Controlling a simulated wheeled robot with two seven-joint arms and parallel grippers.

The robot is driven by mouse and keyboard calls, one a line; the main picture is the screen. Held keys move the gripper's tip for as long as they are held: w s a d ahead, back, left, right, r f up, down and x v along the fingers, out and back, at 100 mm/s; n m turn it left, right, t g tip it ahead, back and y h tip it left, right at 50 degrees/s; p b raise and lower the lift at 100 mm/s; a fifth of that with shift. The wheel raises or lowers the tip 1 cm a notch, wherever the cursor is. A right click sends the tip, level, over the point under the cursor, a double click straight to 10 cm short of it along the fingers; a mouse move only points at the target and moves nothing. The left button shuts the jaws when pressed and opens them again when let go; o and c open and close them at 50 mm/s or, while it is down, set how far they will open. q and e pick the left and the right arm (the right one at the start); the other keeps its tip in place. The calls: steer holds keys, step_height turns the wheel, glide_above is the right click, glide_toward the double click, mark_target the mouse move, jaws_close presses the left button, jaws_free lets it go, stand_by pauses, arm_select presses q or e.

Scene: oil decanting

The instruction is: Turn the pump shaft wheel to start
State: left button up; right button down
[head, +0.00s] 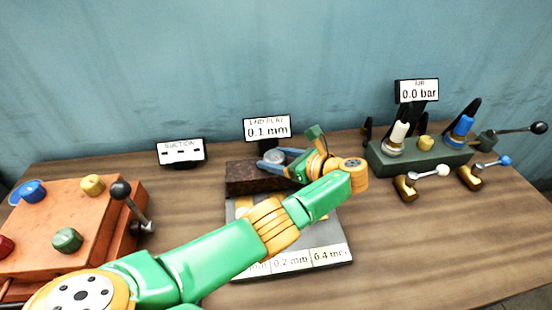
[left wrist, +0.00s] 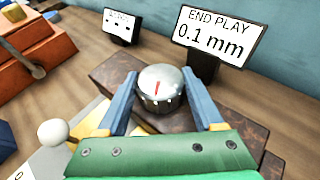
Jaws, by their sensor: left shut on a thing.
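The pump shaft wheel is a silver round knob (left wrist: 160,88) with a red mark on its top, on a dark brown block (left wrist: 110,75). In the head view the knob (head: 273,157) is partly hidden by my left gripper. My left gripper (left wrist: 162,100) has its two blue fingers on either side of the knob, shut on it. In the head view the left gripper (head: 277,163) reaches over the block (head: 240,178) from the right. The display behind, END PLAY (head: 267,128), reads 0.1 mm. My right gripper is not in view.
A SUCTION display (head: 181,152) shows dashes. An orange box (head: 75,220) with coloured knobs and a black-balled lever stands at left. A green valve block (head: 420,155) and a 0.0 bar display (head: 417,91) stand at right. A grey plate (head: 320,235) with mm labels lies below my arm.

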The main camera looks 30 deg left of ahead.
mark_target(281, 160)
arm_select(q)
steer(key=o, duration=1.2)
steer(key=shift+o, duration=0.9)
steer(key=shift+a, duration=0.2)
steer(key=shift+d, duration=0.1)
steer(key=b+v, duration=0.2)
steer(key=v, duration=0.5)
steer(key=shift+f, duration=0.1)
